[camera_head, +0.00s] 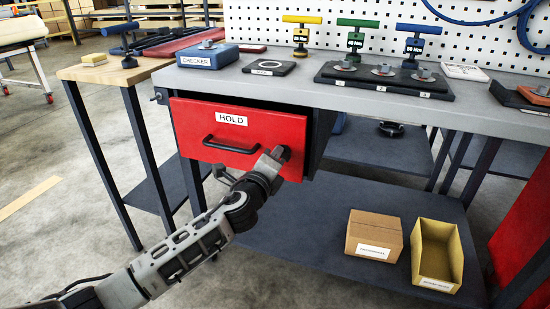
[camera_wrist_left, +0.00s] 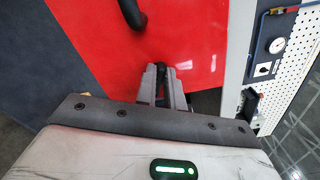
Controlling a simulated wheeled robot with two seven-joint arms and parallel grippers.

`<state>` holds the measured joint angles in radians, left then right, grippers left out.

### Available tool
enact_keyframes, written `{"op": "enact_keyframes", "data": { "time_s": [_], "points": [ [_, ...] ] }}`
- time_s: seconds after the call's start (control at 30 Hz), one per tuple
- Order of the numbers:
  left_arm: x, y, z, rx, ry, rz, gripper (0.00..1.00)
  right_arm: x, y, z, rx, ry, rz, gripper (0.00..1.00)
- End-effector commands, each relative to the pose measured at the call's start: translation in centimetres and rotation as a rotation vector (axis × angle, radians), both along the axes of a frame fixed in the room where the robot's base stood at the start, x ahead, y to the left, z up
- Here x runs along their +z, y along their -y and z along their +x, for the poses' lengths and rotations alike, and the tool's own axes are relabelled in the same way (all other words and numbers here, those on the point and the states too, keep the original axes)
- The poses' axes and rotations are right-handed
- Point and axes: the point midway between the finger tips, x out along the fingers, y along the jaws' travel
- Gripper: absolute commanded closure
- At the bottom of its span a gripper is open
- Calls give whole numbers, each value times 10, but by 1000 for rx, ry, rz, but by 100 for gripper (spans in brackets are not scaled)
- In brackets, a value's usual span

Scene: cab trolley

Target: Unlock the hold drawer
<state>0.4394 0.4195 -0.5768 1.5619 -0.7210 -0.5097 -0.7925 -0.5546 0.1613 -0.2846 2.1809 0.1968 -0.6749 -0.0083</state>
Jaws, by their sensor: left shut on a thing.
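The red hold drawer (camera_head: 195,126) with its white HOLD label is under the grey workbench at the left, its front seemingly flush with its housing. Its black bar handle (camera_head: 230,146) sits below the label and also shows in the left wrist view (camera_wrist_left: 132,14). My left gripper (camera_head: 278,155) is at the right side of the drawer front, shut on a small dark part, seemingly the drawer's lock (camera_wrist_left: 184,67). The fingers hide most of that part, so its turn angle cannot be told. My right gripper is not in view.
On the bench top stand a blue CHECKER box (camera_head: 208,60), a black plate (camera_head: 272,68) and torque tools (camera_head: 357,38) behind a dark numbered tray (camera_head: 440,88). A cardboard box (camera_head: 374,235) and a yellow bin (camera_head: 437,250) are on the lower shelf.

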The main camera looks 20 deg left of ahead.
Motion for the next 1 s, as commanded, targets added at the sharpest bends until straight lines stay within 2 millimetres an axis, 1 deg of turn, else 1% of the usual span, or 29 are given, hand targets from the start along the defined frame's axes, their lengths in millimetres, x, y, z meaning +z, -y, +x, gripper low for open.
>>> {"op": "enact_keyframes", "data": {
  "time_s": [0.2, 0.5, 0.7, 1.0],
  "points": [
    [-3, -1, 0, 2, -8, -198, 100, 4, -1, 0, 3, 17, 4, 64],
    [-5, -1, 0, 0, -14, -395, 100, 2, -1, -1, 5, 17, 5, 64],
    [-6, -1, 0, 1, -18, -468, 100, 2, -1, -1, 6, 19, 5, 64],
    [-6, -2, 0, 1, -19, -502, 100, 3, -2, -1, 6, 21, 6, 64]
  ]
}}
